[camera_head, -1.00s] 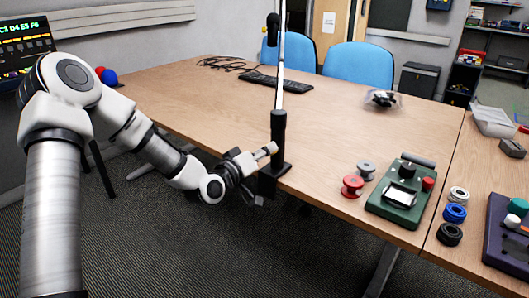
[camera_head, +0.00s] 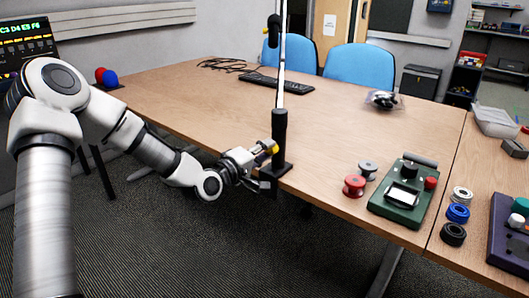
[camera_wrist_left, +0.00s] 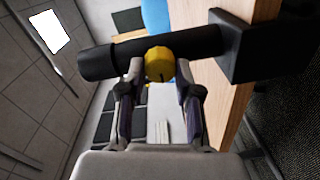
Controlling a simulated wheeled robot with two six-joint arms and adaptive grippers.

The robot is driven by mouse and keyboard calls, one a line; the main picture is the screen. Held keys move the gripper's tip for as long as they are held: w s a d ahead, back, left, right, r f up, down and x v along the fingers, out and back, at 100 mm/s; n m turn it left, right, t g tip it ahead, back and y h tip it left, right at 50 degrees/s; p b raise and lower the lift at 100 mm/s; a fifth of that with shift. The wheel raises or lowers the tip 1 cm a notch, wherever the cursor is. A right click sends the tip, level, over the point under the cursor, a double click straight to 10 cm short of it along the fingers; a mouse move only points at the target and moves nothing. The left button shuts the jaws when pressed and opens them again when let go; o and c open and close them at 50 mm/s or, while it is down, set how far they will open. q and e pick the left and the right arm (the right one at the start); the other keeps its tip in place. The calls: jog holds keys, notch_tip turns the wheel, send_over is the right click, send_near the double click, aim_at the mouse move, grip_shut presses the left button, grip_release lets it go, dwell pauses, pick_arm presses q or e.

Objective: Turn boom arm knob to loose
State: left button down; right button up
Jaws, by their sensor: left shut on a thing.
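The boom arm stand (camera_head: 279,135) is an upright black post on a black base at the table's near edge, with a thin pole rising from it. Its yellow round knob (camera_wrist_left: 159,64) shows in the left wrist view between my left fingertips, in front of the black post (camera_wrist_left: 110,60). The knob has a small dark mark near its lower rim. My left gripper (camera_head: 262,155) reaches the post from the left and is shut on the knob; it also shows in the left wrist view (camera_wrist_left: 158,78). My right gripper is not in view.
Right of the stand are a red spool (camera_head: 354,186), a grey spool (camera_head: 367,169) and a green device (camera_head: 403,195). A keyboard (camera_head: 277,83) and black cable (camera_head: 222,65) lie behind. The table's middle is clear.

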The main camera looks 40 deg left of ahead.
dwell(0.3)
pick_arm(q)
jog(key=c, duration=0.8)
grip_release()
jog(key=s, duration=0.7)
jog(key=shift+s+a+r, duration=0.15)
jog(key=shift+s+a, duration=0.1)
